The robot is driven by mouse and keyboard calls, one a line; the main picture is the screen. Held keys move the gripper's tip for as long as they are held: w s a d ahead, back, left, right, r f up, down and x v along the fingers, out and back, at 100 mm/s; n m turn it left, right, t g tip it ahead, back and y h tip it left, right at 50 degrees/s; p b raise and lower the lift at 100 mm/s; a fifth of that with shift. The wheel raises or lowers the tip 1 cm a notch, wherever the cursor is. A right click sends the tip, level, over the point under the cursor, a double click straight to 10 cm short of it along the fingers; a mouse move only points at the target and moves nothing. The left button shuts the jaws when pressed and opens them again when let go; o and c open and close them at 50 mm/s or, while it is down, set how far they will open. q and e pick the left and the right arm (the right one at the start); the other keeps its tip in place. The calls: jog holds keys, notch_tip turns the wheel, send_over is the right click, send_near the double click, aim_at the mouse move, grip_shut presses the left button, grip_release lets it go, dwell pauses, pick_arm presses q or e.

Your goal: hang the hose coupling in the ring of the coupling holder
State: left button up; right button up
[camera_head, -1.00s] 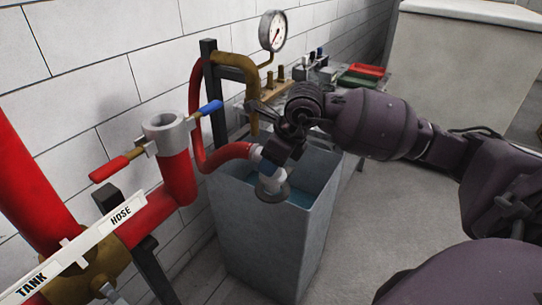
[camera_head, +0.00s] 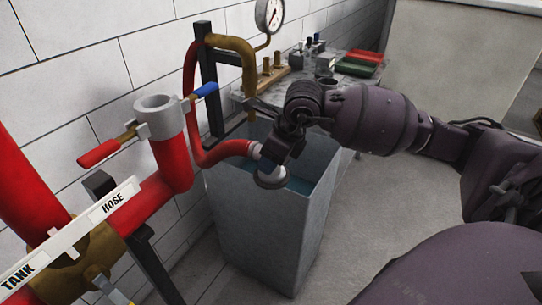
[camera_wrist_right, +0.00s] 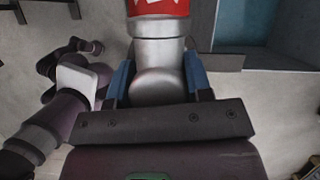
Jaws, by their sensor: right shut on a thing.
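The hose coupling (camera_head: 270,174) is a pale metal fitting on the end of the red hose (camera_head: 228,149). In the right wrist view the silver coupling (camera_wrist_right: 158,60) sits between the blue finger pads of my right gripper (camera_wrist_right: 157,82), with red hose at the top.
The grey tank (camera_head: 262,235) holds water below the coupling. A red standpipe with a grey collar (camera_head: 158,115) and levers stands left. The bench (camera_head: 345,83) behind carries red and green trays (camera_head: 358,62). Floor right of the tank (camera_head: 350,220) is clear.

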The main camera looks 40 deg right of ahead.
pick_arm(q)
jog(key=shift+f, duration=0.1)
pick_arm(e)
jog(key=o, duration=1)
jog(key=shift+o, duration=1.1)
pick_arm(q)
jog(key=shift+s+a+f, duration=0.1)
jog(key=shift+s+f, duration=0.3)
jog(key=shift+s, duration=0.2)
pick_arm(e)
jog(key=shift+o, duration=0.2)
jog(key=shift+r, duration=0.1)
jog(key=shift+s+r, duration=0.15)
jog(key=shift+r, duration=0.15)
pick_arm(q)
jog(key=shift+w+r+p, duration=0.15)
jog(key=shift+r+p, duration=0.6)
jog(key=shift+p, duration=0.05)
pick_arm(e)
jog(key=v, duration=1)
